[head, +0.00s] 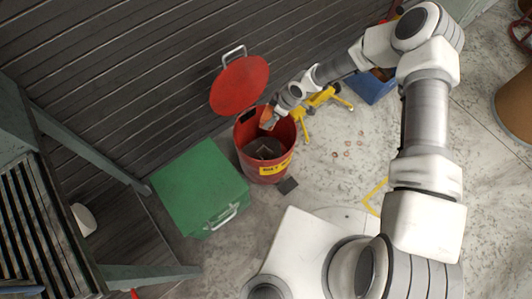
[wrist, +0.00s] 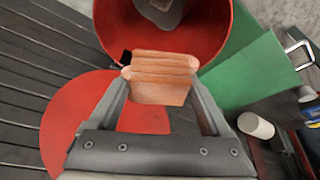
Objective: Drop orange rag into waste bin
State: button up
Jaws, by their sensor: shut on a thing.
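The orange rag (wrist: 160,80) is held between the two fingers of my gripper (wrist: 160,72) in the wrist view. In the head view the rag (head: 267,117) shows as a small orange patch at the end of my arm, over the bin's rim. The red waste bin (head: 270,167) stands on the floor with a yellow label on its front and its round red lid (head: 239,85) tipped open towards the wall. A greyish thing lies inside the bin. In the wrist view the bin (wrist: 215,45) opens just beyond the rag.
A green box (head: 200,187) with a handle stands left of the bin. A yellow stand (head: 318,99) and a blue container (head: 372,86) are right of it. A slatted dark wall (head: 120,70) rises behind. Small reddish rings (head: 346,154) lie on open floor.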

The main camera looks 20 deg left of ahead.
notch_tip(320, 180, down, 6)
jog(key=b, duration=0.3)
jog(key=shift+r, duration=0.15)
jog(key=o, duration=1.1)
jog(key=p+v, duration=0.6)
jog(key=v, duration=1.1)
jog(key=shift+r, duration=0.25)
